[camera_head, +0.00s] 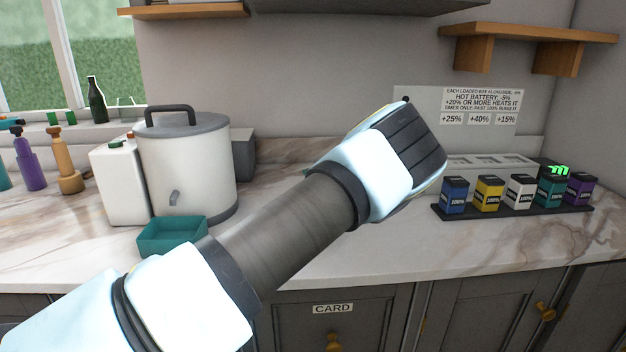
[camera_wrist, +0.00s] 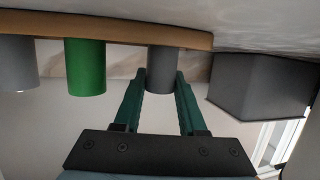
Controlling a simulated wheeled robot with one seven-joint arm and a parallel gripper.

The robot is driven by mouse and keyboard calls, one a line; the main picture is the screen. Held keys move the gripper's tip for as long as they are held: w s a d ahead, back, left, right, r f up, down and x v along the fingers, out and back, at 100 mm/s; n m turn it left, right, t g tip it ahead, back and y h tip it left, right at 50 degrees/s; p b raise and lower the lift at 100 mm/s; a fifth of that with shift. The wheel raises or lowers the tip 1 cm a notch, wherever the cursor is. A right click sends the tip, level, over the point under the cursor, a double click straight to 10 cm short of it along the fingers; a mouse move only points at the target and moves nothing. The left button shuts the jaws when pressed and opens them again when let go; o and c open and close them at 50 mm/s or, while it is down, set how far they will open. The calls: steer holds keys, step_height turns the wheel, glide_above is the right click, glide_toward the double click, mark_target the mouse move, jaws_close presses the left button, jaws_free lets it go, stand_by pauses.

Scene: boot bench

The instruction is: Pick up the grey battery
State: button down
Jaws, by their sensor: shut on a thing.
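The grey battery (camera_wrist: 163,60) is a plain dark grey cylinder in the wrist view, which looks upside down. It stands at the end of a row on a wooden strip (camera_wrist: 120,22). My gripper (camera_wrist: 163,78) has its two green fingers shut on the battery's sides. The battery still appears against the strip; I cannot tell whether they touch. In the head view my arm and hand hide the battery and the fingertips.
A green cylinder (camera_wrist: 85,67) and a lighter grey cylinder (camera_wrist: 16,63) stand beside the battery. A dark grey box (camera_wrist: 258,88) is on its other side. In the head view, a large pot (camera_head: 187,165), a teal tray (camera_head: 172,236) and a rack of coloured blocks (camera_head: 512,210) occupy the counter.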

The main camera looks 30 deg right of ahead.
steer(key=shift+r, duration=0.1)
step_height(320, 180, up, 18)
steer(key=p, duration=0.4)
steer(key=shift+a, duration=0.1)
stand_by(0.4)
